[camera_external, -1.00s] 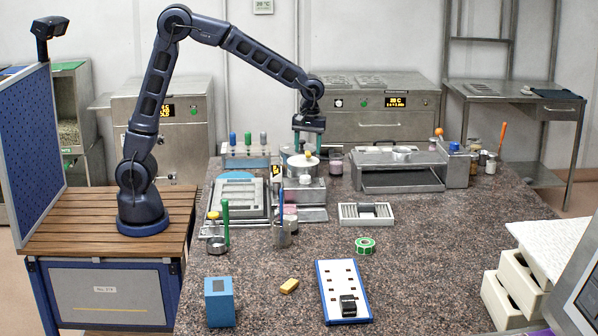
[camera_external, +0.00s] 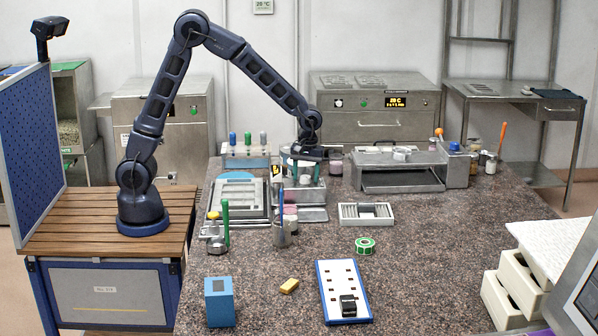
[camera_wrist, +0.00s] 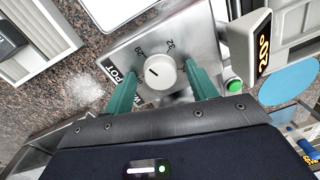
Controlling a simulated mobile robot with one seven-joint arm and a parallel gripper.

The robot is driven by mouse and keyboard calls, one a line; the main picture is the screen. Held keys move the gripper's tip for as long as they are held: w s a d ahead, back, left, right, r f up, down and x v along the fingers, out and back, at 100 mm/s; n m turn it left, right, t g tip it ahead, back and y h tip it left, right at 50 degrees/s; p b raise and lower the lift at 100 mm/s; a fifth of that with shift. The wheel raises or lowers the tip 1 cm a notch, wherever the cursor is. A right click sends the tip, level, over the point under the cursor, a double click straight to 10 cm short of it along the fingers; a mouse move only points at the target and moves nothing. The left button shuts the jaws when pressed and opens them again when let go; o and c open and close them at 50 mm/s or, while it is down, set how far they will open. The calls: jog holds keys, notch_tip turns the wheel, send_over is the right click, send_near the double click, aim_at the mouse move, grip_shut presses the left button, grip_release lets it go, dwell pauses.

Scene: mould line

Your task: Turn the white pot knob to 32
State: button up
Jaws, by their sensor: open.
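The white pot knob (camera_wrist: 161,73) sits on a metal panel (camera_wrist: 195,42) in the wrist view. Its dark mark points left, closer to the printed 29 than to the 32. A "POT" label (camera_wrist: 122,77) is beside it. My gripper (camera_wrist: 162,85) is open, with one green finger on each side of the knob and a visible gap to it on both sides. In the external view my gripper (camera_external: 313,156) is low over the pot unit (camera_external: 305,193). I cannot clearly make out the knob's mark there.
A green button (camera_wrist: 234,85) and an orange-digit display (camera_wrist: 263,43) stand right of the knob. In the external view a rack of coloured-handled tools (camera_external: 246,152), a metal tray (camera_external: 240,197) and a jar with a blue tool (camera_external: 282,233) are close by.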

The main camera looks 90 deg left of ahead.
jog(key=shift+c, duration=0.3)
jog(key=c, duration=0.9)
jog(key=shift+c, duration=0.2)
jog(key=shift+m, duration=0.3)
jog(key=m, duration=1.3)
jog(key=shift+t, duration=0.3)
jog(key=shift+d, duration=0.1)
jog(key=o, duration=1)
